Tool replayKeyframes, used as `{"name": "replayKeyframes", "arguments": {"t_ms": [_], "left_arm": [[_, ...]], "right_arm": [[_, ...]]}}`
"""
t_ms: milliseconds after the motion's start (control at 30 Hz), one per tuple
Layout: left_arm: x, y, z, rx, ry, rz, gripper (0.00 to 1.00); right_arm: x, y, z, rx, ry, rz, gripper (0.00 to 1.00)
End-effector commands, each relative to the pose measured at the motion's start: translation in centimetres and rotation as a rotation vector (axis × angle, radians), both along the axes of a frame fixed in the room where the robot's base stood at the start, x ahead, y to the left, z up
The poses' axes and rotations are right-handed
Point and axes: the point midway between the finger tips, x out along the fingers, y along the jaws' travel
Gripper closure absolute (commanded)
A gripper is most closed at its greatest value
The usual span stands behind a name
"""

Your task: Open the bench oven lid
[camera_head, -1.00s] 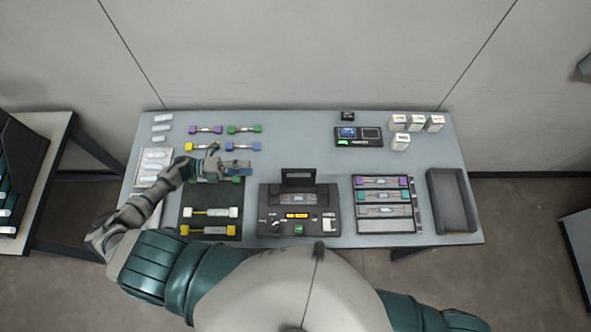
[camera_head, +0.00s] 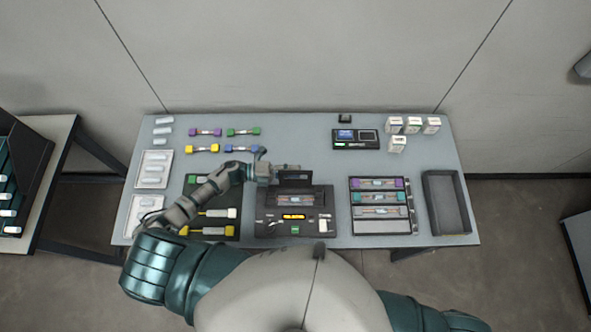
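A dark bench unit (camera_head: 268,228) stands at the front middle of the table, with a recessed bay, an orange display and a green button. A small dark panel (camera_head: 295,181) stands up at its back edge; I cannot tell for sure whether it is a lid or a screen. My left gripper (camera_head: 290,168) is above the back left part of this unit, by the top of the panel, and partly covers it. Whether they touch is unclear. Its fingers are too small to tell open from shut. My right gripper is out of view.
Left of the unit a black mat (camera_head: 222,232) holds colored-end holders. To its right are a rack (camera_head: 382,227) of holders and an empty dark tray (camera_head: 428,207). A small screened device (camera_head: 356,145) and several white boxes (camera_head: 398,145) stand at the back right.

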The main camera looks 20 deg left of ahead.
Motion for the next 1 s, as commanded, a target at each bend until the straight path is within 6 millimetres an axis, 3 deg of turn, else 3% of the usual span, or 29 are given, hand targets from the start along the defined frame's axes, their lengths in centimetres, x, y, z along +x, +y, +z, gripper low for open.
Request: {"name": "replayKeyframes", "arguments": {"t_ms": [433,467,600,867,1000], "left_arm": [[0.4,-0.7,-0.2,-0.008,0.002,0.001,0.66],[0.4,-0.7,-0.2,-0.007,0.002,0.001,0.68],[0.4,-1.0,-0.1,-0.005,0.002,0.000,1.00],[0.3,-1.6,-0.2,0.001,-0.002,-0.001,1.00],[-0.3,-1.9,0.1,0.032,-0.121,-0.007,1.00]], "right_arm": [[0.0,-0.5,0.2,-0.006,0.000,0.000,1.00],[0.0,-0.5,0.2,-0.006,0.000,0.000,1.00],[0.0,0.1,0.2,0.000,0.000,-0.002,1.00],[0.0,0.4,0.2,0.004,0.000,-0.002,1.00],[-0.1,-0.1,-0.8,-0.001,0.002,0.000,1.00]]}}
